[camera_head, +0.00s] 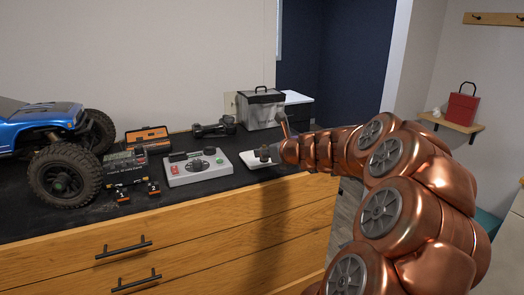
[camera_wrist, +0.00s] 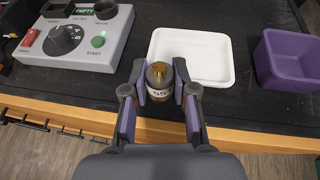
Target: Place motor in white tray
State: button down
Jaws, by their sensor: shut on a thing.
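The motor, a small dark cylinder with a brass-coloured top and a white label, shows in the wrist view (camera_wrist: 159,77) between the fingers. My gripper (camera_wrist: 160,82) is shut on it, with a purple-lined finger on either side. The motor is at the near edge of the white tray (camera_wrist: 205,48), overlapping that edge in the picture; I cannot tell its height above the surface. The tray's visible floor looks empty. In the head view the motor (camera_head: 264,153) shows small at the end of my copper arm, in front of the white tray (camera_head: 250,162), which is partly hidden.
A grey control box (camera_wrist: 75,35) with a dial, red switch and green button stands left of the tray. A purple bin (camera_wrist: 288,60) stands right of it. A blue crawler (camera_head: 50,130), a battery charger (camera_head: 126,166) and a grey case (camera_head: 261,108) occupy the black worktop.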

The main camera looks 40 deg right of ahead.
jog(key=w+d, duration=0.2)
jog(key=w+d+p, duration=0.1)
jog(key=w+d, duration=0.1)
jog(key=w, duration=0.1)
jog(key=w+d+f, duration=0.1)
jog(key=w+d, duration=0.1)
jog(key=shift+w+d, duration=0.1)
jog(key=shift+w, duration=0.15)
jog(key=shift+f, duration=1.7)
jog(key=shift+f, duration=0.1)
jog(key=c, duration=0.9)
grip_release()
jog(key=shift+s+r, duration=0.2)
jog(key=v, duration=1.1)
jog(key=shift+s+b, duration=0.3)
jog(key=shift+b, duration=0.1)
jog(key=shift+a, duration=0.3)
